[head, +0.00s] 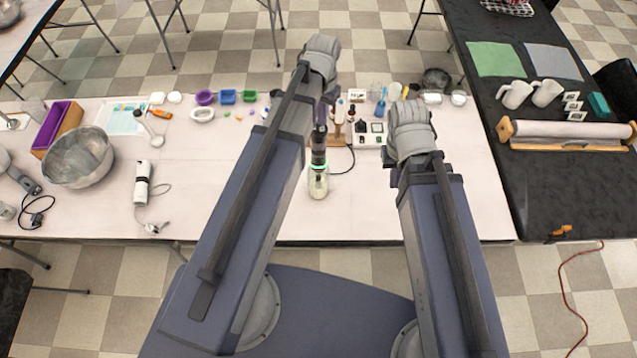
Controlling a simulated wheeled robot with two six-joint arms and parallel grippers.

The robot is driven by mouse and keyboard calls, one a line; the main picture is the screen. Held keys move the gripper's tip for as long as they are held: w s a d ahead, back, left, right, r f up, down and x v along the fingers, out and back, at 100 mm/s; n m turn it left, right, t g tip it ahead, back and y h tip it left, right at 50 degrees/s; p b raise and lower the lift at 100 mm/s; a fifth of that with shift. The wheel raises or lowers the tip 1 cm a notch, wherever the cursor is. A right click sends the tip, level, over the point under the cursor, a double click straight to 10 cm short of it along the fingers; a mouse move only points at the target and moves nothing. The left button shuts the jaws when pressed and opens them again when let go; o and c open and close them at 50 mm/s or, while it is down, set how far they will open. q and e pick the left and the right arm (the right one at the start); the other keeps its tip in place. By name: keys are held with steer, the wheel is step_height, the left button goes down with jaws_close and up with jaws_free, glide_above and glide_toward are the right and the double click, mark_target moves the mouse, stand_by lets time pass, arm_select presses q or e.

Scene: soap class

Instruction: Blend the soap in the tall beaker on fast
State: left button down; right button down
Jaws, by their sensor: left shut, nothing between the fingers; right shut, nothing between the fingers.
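The tall beaker (318,187) stands on the white table near its front edge, with pale contents in its lower part. A dark stick blender (319,155) stands upright in it, with a bright green ring at the beaker's mouth. My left arm reaches past the beaker on its left. The dark end of my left gripper (322,117) shows small, at the top of the blender's handle, and is shut and empty; whether it touches the handle I cannot tell. My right arm ends right of the beaker, its wrist over the table, and its fingers are hidden behind the arm.
A black cable (347,165) runs from the blender to a wooden stand. Small bottles and dishes line the table's back. A steel bowl (78,157) and a white appliance (142,182) lie left. A dark table with a roll (570,133) stands right. The white table's front right is clear.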

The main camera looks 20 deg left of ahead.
arm_select(q)
steer(key=shift+f+b, duration=0.65)
steer(key=shift+f, duration=0.05)
stand_by(0.6)
steer(key=shift+r, duration=0.15)
stand_by(3.3)
step_height(320, 180, up, 7)
steer(key=p, duration=0.7)
steer(key=shift+s+d+f, duration=0.1)
steer(key=shift+f, duration=0.2)
steer(key=s+d+f+b, duration=0.3)
steer(key=s+f+b, duration=0.1)
steer(key=f+b, duration=0.3)
steer(key=s+d+f+b, duration=0.4)
steer(key=s+f+b, duration=0.1)
steer(key=f+b, duration=0.3)
steer(key=s+d+f+m+y+b, duration=0.1)
steer(key=s+d+f+b, duration=0.2)
steer(key=s+f+b, duration=0.2)
step_height(320, 180, down, 3)
steer(key=b, duration=0.3)
steer(key=shift+d, duration=0.15)
